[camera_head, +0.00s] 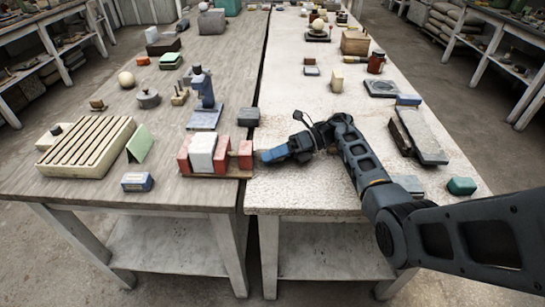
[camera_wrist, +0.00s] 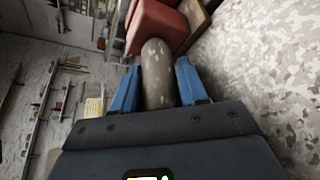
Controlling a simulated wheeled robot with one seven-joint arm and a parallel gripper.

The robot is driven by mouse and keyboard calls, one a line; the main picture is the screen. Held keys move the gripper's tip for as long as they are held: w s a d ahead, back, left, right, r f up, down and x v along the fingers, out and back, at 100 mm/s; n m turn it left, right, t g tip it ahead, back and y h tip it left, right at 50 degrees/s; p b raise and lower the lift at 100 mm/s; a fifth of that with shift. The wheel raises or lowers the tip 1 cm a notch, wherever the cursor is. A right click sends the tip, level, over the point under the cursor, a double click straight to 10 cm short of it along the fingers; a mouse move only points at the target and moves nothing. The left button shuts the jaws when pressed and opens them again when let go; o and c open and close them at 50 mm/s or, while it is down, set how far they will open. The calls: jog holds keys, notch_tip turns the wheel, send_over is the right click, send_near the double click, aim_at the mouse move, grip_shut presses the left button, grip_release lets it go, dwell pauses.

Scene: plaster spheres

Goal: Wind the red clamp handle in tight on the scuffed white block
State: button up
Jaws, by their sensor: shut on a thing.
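The clamp has red upright parts: one on the left (camera_head: 184,155), one in the middle (camera_head: 221,153) and one on the right (camera_head: 245,154), on a brown wooden base (camera_head: 213,173). The white block (camera_head: 201,153) stands between the left and middle red parts; whether it touches both I cannot tell. My gripper (camera_head: 265,156) comes in from the right. In the wrist view its blue fingers are shut on the clamp handle (camera_wrist: 158,72), a speckled grey-brown rounded rod beside a red clamp part (camera_wrist: 156,27). The head view hides the handle behind my gripper.
Left of the clamp are a green wedge (camera_head: 140,143), a slatted rack (camera_head: 87,145) and a small blue-and-white box (camera_head: 137,181). A blue stand (camera_head: 204,103) and a dark grey block (camera_head: 248,117) are behind. The pale tabletop in front of my gripper is clear.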

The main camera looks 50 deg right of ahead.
dwell(0.4)
jog(key=o, duration=0.7)
jog(key=shift+d, duration=0.1)
jog(key=shift+b+v, duration=1.1)
jog(key=shift+v, duration=2.75)
